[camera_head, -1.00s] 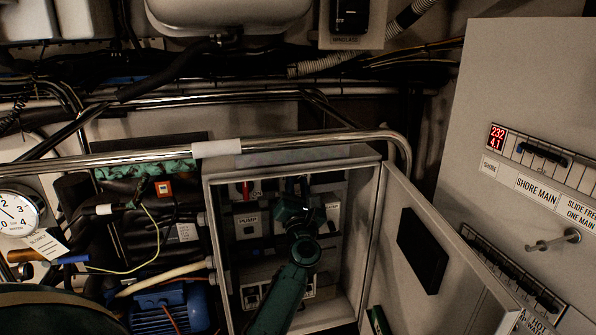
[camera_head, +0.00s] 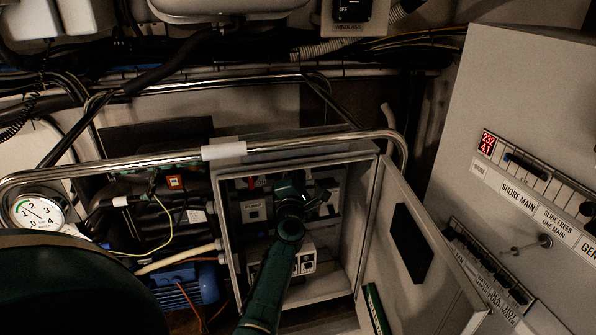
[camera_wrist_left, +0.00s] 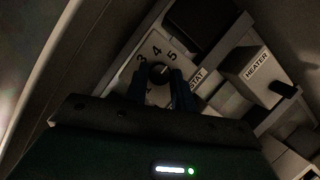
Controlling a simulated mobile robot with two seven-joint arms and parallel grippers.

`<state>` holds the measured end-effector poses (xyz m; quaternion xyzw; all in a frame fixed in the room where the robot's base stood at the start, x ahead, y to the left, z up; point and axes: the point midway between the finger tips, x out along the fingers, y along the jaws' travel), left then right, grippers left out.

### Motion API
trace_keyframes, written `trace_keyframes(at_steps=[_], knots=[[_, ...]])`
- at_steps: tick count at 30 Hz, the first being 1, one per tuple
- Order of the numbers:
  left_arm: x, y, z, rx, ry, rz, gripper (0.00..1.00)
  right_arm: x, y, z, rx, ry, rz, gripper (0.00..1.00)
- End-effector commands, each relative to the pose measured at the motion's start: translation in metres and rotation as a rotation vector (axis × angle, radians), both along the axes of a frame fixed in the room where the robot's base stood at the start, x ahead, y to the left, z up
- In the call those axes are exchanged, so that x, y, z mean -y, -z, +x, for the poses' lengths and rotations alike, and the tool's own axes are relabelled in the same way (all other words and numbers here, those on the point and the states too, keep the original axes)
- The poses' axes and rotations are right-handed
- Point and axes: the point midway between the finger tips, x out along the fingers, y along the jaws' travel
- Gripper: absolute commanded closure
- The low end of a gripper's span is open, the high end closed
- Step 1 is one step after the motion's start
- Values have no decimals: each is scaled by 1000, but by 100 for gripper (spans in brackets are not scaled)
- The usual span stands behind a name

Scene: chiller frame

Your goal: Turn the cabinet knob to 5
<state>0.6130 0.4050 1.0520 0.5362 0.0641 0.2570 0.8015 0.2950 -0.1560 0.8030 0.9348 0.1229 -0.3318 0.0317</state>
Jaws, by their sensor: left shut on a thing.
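The cabinet (camera_head: 368,228) is open, its door swung to the right. My left gripper (camera_head: 312,193) reaches inside it from below, near the upper compartments. In the left wrist view, the dark round knob (camera_wrist_left: 158,73) sits on a pale dial plate (camera_wrist_left: 150,50) with 3, 4 and 5 readable around its upper side. The fingers of my left gripper (camera_wrist_left: 165,79) are shut on the knob, one on each side. They hide its lower part and some of the dial. I cannot tell which number the knob points to. My right gripper is not in view.
A metal rail (camera_head: 300,141) crosses in front of the cabinet's top. The open door (camera_head: 420,262) stands close to the right of my arm. A pressure gauge (camera_head: 38,212) is at the left.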

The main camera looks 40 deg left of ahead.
Motion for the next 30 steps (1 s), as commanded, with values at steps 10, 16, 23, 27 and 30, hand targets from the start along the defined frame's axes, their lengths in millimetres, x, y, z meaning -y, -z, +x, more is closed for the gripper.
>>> trace_keyframes(at_steps=[10,16,23,27,30], knots=[[0,2,0,-15,0,9,98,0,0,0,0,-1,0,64],[0,2,0,-15,0,9,71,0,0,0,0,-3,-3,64],[0,1,0,-12,1,9,53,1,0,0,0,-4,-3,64],[0,1,0,-11,0,9,53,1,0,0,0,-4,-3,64],[0,1,0,-11,0,9,53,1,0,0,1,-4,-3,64]])
